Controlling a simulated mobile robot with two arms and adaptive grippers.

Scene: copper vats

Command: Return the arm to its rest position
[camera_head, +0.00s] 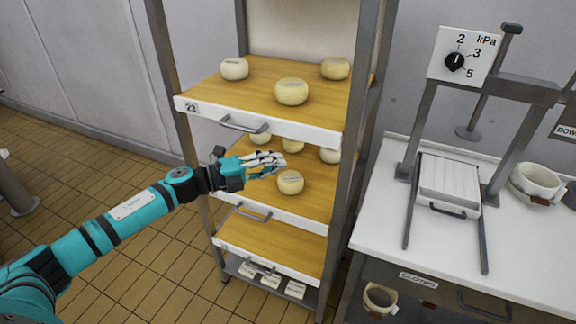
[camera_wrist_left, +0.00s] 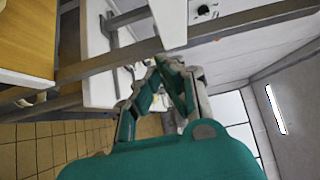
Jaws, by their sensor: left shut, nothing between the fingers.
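My left arm (camera_head: 130,212) comes in from the lower left, teal with dark bands, and reaches toward the shelf rack. My left gripper (camera_head: 272,162) is at the height of the middle shelf, in front of it in the head view. In the left wrist view the gripper's fingers (camera_wrist_left: 170,66) come together at the tips and hold nothing. A pale round cheese (camera_head: 290,182) shows just right of and below the fingers; I cannot tell the exact gap. My right gripper is in neither view.
The rack has a top shelf (camera_head: 262,122) labelled 23, a middle shelf (camera_head: 315,205) and a lower shelf (camera_head: 280,245), with round cheeses on the upper two. A white bench (camera_head: 390,240) with a press (camera_head: 449,182) stands right. Tiled floor is open at left.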

